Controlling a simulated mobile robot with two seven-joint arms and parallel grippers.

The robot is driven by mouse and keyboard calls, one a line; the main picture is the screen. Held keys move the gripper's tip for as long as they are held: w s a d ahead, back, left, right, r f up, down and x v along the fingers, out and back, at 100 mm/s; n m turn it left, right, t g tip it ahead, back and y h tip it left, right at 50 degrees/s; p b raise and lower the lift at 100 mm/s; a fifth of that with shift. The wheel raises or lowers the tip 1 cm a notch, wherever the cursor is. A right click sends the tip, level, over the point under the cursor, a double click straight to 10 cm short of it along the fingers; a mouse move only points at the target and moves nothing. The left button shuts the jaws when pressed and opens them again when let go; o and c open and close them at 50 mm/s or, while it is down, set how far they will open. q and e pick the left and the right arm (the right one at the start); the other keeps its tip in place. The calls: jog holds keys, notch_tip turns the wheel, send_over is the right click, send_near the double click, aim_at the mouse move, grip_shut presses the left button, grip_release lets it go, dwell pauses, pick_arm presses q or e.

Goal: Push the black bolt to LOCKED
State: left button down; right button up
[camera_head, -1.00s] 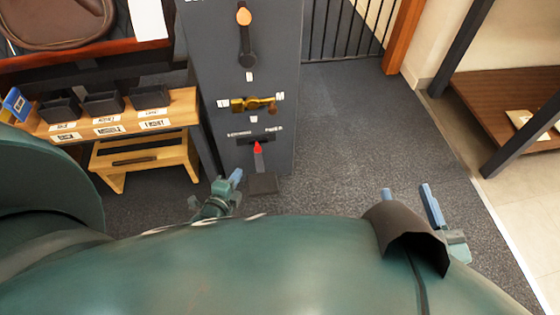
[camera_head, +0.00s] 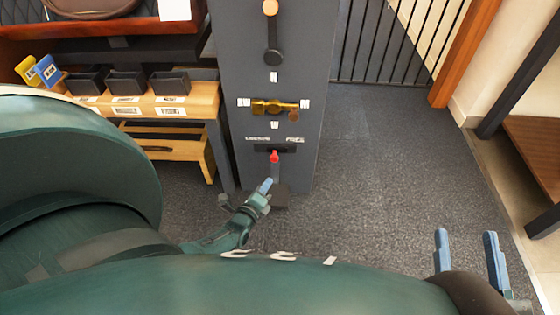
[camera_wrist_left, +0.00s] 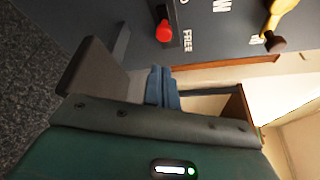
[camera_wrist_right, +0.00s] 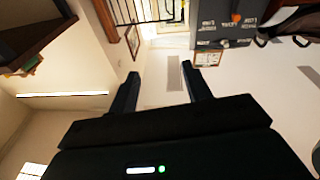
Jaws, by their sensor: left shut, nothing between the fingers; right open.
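A dark grey post (camera_head: 245,65) carries a black slot plate (camera_head: 291,148) with a LOCKED label on its left and a FREE label on its right. A red-tipped knob (camera_head: 273,156) stands out from the plate near its middle; the black bolt itself is hard to make out. The knob also shows in the left wrist view (camera_wrist_left: 163,31), near the FREE label. My left gripper (camera_head: 266,186) is shut and empty, just below the knob in the picture and apart from it. Its blue fingers (camera_wrist_left: 162,88) show together in the left wrist view. My right gripper (camera_head: 470,250) is open and empty, over the floor.
Higher on the post are a brass latch (camera_head: 274,106) and an orange-knobbed lever (camera_head: 271,35). A wooden bench (camera_head: 205,101) with black bins stands left of the post. A barred gate (camera_head: 385,45) is behind. Carpet (camera_head: 380,150) to the right is clear.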

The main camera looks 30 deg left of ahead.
pick_arm(q)
jog(key=shift+w+a+f+b, duration=0.1)
jog(key=shift+w+f+b, duration=0.05)
jog(key=shift+w+b, duration=0.3)
jog(key=b+x, duration=0.3)
jog(key=x, duration=0.1)
jog(key=shift+w+f, duration=0.25)
jog(key=b+x, duration=0.2)
jog(key=x, duration=0.1)
jog(key=shift+w+a+r, duration=0.1)
jog(key=shift+w, duration=0.1)
jog(key=shift+w+a+r+b, duration=0.1)
jog(key=shift+w+b, duration=0.35)
jog(key=shift+w, duration=0.15)
pick_arm(e)
jog(key=r+n+y, duration=0.1)
jog(key=r, duration=0.1)
jog(key=r+n+t+y, duration=0.1)
jog(key=n+y, duration=0.1)
jog(key=w+r+n+t+y, duration=0.1)
jog(key=r+y, duration=0.1)
jog(key=shift+d+r, duration=0.15)
jog(key=shift+r, duration=0.15)
pick_arm(q)
jog(key=shift+s, duration=0.1)
